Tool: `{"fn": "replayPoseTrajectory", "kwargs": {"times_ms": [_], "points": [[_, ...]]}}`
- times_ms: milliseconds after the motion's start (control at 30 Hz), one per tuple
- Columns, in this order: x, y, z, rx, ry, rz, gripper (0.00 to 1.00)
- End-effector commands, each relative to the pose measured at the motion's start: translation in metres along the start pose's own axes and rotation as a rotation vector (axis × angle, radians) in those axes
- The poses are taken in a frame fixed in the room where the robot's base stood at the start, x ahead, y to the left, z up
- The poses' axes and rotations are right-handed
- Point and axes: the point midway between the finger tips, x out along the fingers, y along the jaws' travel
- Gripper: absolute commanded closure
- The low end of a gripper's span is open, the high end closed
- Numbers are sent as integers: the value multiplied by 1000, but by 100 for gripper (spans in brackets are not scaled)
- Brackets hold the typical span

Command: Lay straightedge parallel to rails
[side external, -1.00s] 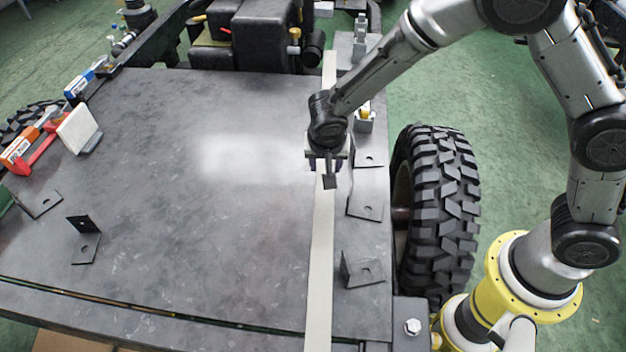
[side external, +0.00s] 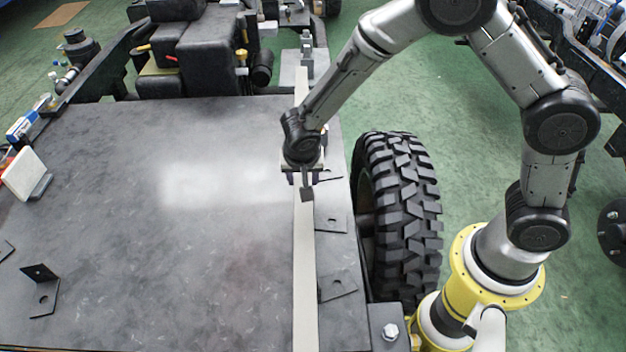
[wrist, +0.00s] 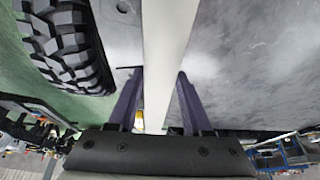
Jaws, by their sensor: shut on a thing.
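The straightedge (side external: 305,270) is a long, pale, narrow strip. It lies lengthwise near the right side of the dark grey plate (side external: 150,240), running from the back to the front edge of the picture. My gripper (side external: 305,183) is shut on it toward its far half, and the wrist hides part of it. In the wrist view the strip (wrist: 166,50) runs between my two dark purple fingers (wrist: 160,100). A black chassis rail (side external: 108,62) shows behind the plate at the back left. I cannot tell whether the strip touches the plate along its whole length.
Black angle brackets (side external: 338,286) lie close to the strip's right side, and another (side external: 42,290) sits at the left. A large tyre (side external: 400,215) stands right of the plate. A red and white tool (side external: 22,172) is at the left edge. The plate's middle is clear.

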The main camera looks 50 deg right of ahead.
Motion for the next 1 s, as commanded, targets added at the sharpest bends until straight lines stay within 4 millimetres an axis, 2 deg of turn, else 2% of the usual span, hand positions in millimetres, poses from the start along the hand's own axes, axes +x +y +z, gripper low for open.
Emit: {"fn": "replayPoseTrajectory", "kwargs": {"times_ms": [33, 233, 500, 633, 867, 1000], "points": [[3, -9, -5, 4, 4, -6, 100], [22, -35, -15, 2, 4, -6, 100], [61, -60, -16, 1, 4, -6, 100], [73, -67, -16, 1, 5, -6, 100], [81, -73, -16, 2, 5, -7, 100], [96, -75, -12, 1, 3, -3, 100]]}}
